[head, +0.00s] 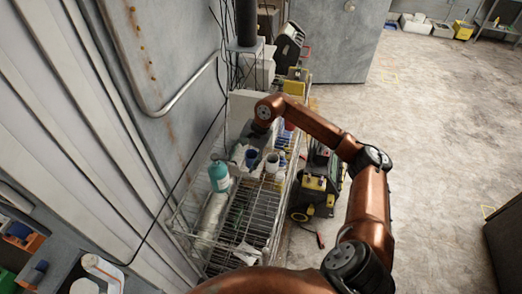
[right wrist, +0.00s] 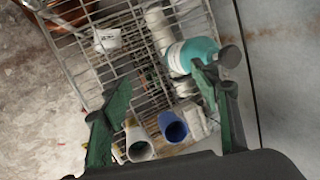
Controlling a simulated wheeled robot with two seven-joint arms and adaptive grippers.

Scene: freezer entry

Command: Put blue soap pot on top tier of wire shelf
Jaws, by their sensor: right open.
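The blue soap pot (right wrist: 172,126) is a small open-mouthed blue cylinder. It is on the upper level of the wire shelf (right wrist: 125,20), beside a white pot (right wrist: 138,147). In the head view the blue pot (head: 252,156) is just below my right gripper (head: 254,132), near the teal bottle (head: 219,176). The wire shelf (head: 262,212) stands along the wall. My right gripper (right wrist: 163,76) is open, its green fingers spread above the shelf with nothing between them held. Its fingers are poorly visible in the head view. My left gripper is not in view.
The teal bottle (right wrist: 192,56) is close to one finger. White rolls and a crumpled white item (right wrist: 106,39) lie on the wires. A black-and-yellow machine (head: 317,185) stands right of the shelf. The wall with a pipe is close on the left; open floor (head: 440,130) is on the right.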

